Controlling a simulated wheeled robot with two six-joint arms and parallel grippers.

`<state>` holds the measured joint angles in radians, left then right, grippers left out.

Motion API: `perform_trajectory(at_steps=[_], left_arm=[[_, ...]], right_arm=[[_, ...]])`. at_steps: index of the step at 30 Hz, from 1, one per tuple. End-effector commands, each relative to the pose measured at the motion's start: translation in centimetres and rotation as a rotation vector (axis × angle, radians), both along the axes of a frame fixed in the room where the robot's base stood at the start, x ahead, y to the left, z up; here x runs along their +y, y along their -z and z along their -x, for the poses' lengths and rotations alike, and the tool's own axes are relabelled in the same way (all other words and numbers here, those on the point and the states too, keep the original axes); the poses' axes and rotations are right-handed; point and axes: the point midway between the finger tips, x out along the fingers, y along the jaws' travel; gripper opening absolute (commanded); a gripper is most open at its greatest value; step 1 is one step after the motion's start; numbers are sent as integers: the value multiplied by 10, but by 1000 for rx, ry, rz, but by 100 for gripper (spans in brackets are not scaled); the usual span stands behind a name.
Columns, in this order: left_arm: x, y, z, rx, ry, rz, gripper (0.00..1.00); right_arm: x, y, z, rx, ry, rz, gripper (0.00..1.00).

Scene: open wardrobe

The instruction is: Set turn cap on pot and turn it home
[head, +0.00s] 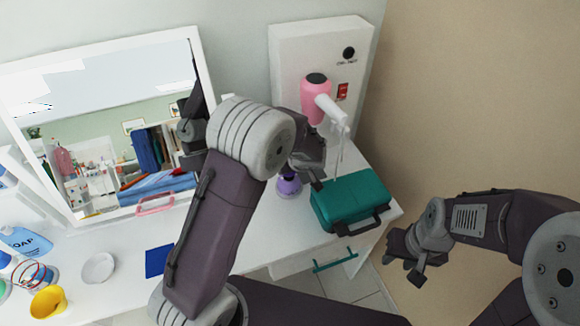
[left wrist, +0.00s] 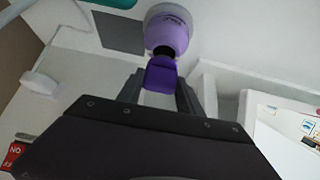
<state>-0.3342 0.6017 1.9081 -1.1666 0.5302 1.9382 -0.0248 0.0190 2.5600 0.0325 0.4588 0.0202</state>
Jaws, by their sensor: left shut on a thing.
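The pot (head: 289,186) is purple and stands on the white counter, left of the teal case and partly behind my left gripper. In the left wrist view the pot (left wrist: 168,30) shows a pale base and a dark open mouth facing my gripper. My left gripper (head: 310,172) is shut on the purple turn cap (left wrist: 161,74). The cap is close to the pot's mouth; I cannot tell whether they touch. My right gripper (head: 402,266) is off the counter at the right, empty, with its fingers apart.
A teal case (head: 350,200) stands right beside the pot. A pink and white hair dryer (head: 318,100) hangs on a white panel behind. A mirror (head: 110,130) leans at the back left. A yellow cup (head: 48,301), white dish (head: 98,267) and blue square (head: 159,260) lie left.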

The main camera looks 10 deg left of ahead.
Motion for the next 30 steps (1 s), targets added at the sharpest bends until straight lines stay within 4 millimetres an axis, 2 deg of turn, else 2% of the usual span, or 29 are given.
perform_trajectory(at_steps=[30], left_arm=[[0,0,0,0,-1,0,0]], right_arm=[[0,12,0,0,0,0,36]])
